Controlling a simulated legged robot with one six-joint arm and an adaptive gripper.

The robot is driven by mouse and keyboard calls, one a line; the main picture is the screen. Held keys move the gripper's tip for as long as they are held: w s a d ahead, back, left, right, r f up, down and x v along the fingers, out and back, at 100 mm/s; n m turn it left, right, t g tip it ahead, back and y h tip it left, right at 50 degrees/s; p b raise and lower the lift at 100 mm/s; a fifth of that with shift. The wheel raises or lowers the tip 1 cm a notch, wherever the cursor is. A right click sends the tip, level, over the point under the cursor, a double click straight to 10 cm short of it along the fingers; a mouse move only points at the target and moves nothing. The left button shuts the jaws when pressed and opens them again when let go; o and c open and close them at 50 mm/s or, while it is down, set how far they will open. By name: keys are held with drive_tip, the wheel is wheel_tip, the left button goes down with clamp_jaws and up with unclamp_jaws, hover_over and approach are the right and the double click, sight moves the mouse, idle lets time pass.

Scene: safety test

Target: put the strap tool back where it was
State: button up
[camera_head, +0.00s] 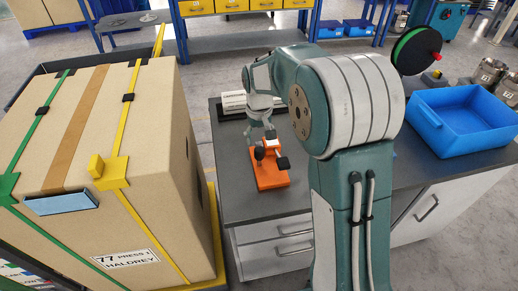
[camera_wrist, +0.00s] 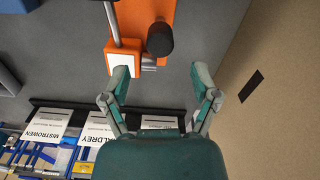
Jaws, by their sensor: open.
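An orange tool (camera_head: 270,178) with black knobs, which looks like the strap tool, lies on the dark workbench top (camera_head: 240,201). In the wrist view the orange tool (camera_wrist: 133,14) shows a grey rod and a black knob (camera_wrist: 160,39). My gripper (camera_wrist: 162,76) is open, with nothing between its fingers. The left finger's tip is close to the tool's orange end block; I cannot tell whether they touch. In the head view my gripper (camera_head: 268,136) is just above the tool's far end, partly covering it.
A large strapped carton (camera_head: 158,130) stands left of the bench, with a yellow clip (camera_head: 109,172) and a blue pad (camera_head: 62,203) on it. A blue bin (camera_head: 468,118) is on the right. White label cards (camera_wrist: 92,130) stand in a black holder near my gripper.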

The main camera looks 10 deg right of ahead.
wheel_tip(320, 180, up, 3)
drive_tip(key=shift+s+f, duration=0.15)
drive_tip(key=shift+f, duration=0.05)
drive_tip(key=s+d+r+m+t, duration=0.1)
drive_tip(key=s+r+t, duration=0.1)
drive_tip(key=s+r, duration=0.6)
drive_tip(key=s+d+r+t, duration=0.2)
drive_tip(key=s+r, duration=0.2)
drive_tip(key=s, duration=0.7)
drive_tip(key=s+f+t, duration=0.1)
drive_tip(key=s, duration=0.7)
drive_tip(key=shift+s+m+t, duration=0.25)
drive_tip(key=shift+m+t, duration=0.05)
drive_tip(key=shift+m, duration=0.1)
